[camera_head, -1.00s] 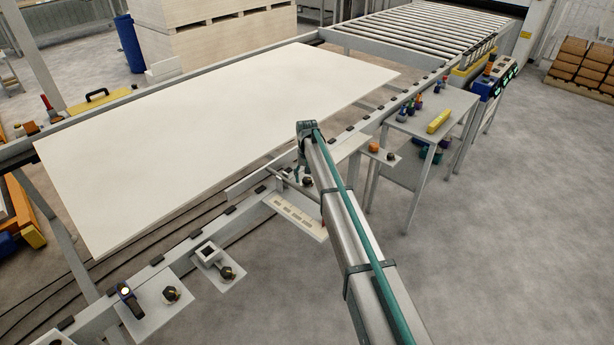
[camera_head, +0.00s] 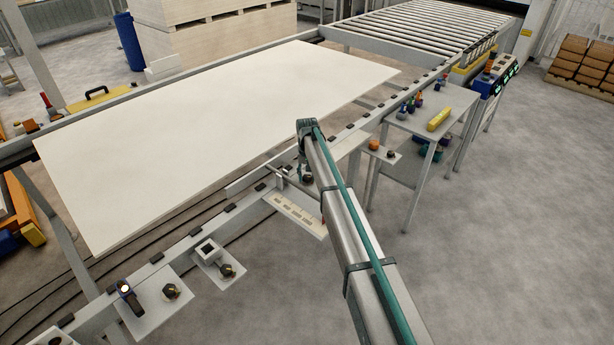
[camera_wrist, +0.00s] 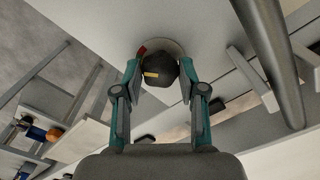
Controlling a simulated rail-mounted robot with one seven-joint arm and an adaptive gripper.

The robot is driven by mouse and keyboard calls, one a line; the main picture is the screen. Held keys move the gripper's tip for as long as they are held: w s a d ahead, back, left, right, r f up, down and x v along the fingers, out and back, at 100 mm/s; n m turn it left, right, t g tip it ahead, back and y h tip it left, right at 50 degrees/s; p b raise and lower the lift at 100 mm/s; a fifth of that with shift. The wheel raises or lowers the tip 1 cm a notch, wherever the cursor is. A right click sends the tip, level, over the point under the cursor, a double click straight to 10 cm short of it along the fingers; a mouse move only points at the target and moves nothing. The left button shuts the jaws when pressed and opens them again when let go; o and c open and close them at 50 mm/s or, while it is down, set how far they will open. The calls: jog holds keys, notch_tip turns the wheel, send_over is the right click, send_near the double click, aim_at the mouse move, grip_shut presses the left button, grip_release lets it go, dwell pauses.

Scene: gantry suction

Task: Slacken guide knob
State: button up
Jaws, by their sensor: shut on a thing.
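The guide knob (camera_wrist: 159,68) is dark and rounded, with a yellow mark on its face. In the wrist view it sits between the two teal fingers of my gripper (camera_wrist: 160,75), which press on it from both sides. A pale round disc and a small red mark show behind it on a light plate (camera_wrist: 105,25). In the head view my gripper (camera_head: 304,176) points down at the front rail, beside the large white panel (camera_head: 210,130). My arm and fingers hide part of the knob there.
A grey bar (camera_wrist: 270,60) runs close to the right of my gripper in the wrist view. A slotted plate (camera_head: 295,212), an orange knob (camera_head: 374,145) and other dark knobs (camera_head: 171,291) line the front rail. A small table (camera_head: 440,105) stands to the right.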

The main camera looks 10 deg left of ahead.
aim_at(307, 177)
jog(key=n+b, duration=0.2)
jog(key=n, duration=0.1)
jog(key=shift+f, duration=0.1)
jog(key=shift+n+b, duration=0.65)
jog(key=shift+n, duration=1.05)
jog(key=o, duration=1.1)
jog(key=shift+o, duration=0.2)
notch_tip(307, 177, up, 12)
